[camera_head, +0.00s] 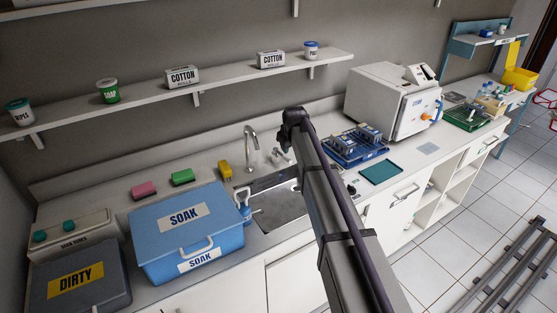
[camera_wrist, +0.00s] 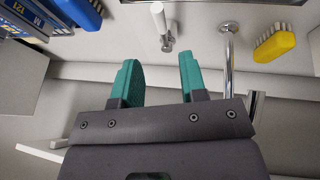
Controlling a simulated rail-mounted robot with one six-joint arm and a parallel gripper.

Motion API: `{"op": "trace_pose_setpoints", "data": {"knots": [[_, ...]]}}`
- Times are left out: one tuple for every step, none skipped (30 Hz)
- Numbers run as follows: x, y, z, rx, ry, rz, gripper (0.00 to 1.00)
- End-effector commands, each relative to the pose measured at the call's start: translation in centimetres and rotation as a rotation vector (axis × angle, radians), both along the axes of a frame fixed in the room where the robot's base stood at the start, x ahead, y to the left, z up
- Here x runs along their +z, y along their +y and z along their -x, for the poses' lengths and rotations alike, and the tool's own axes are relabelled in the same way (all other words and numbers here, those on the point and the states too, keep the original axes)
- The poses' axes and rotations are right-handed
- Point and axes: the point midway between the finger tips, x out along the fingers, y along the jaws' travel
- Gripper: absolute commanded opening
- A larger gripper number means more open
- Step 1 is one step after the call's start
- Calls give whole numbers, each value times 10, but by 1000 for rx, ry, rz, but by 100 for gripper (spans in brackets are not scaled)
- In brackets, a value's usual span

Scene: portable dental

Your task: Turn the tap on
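The tap's curved chrome spout (camera_head: 249,145) rises behind the sink (camera_head: 280,207) in the head view. It also shows in the wrist view (camera_wrist: 230,50), to the right of my fingers. A small tap lever with a white handle (camera_wrist: 158,17) and a metal base stands beside the spout in the wrist view, beyond the gap between my fingertips. My gripper (camera_wrist: 158,64) has two teal fingers, spread apart with nothing between them. They appear clear of the lever and spout. In the head view my arm hides the gripper fingers.
A blue SOAK tub (camera_head: 185,235) stands left of the sink; a blue rack (camera_head: 355,147) stands right. A wall shelf (camera_head: 225,78) runs above the counter.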

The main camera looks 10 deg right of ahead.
Motion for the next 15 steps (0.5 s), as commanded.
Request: {"op": "trace_pose_setpoints", "data": {"knots": [[-10, 0, -3, 0, 0, 0, 39], [-15, 0, -4, -1, 1, 0, 39], [-22, 0, -7, -1, 1, 0, 39], [-28, 0, -10, -1, 1, 0, 39], [-35, 0, -13, -2, 1, -1, 39], [-45, 0, -16, -2, 1, -1, 39], [-52, 0, -20, -2, 1, -1, 39], [-59, 0, -23, -2, 1, -1, 39], [-68, -1, -27, -2, 2, -1, 39], [-75, -1, -30, -2, 2, -1, 39], [-81, -1, -33, -2, 2, -1, 39], [-88, -1, -36, -3, 2, -1, 39], [-92, -1, -39, -3, 2, -1, 39], [-94, -1, -40, -3, 2, -1, 39], [-97, -1, -42, -3, 2, -1, 39]]}}
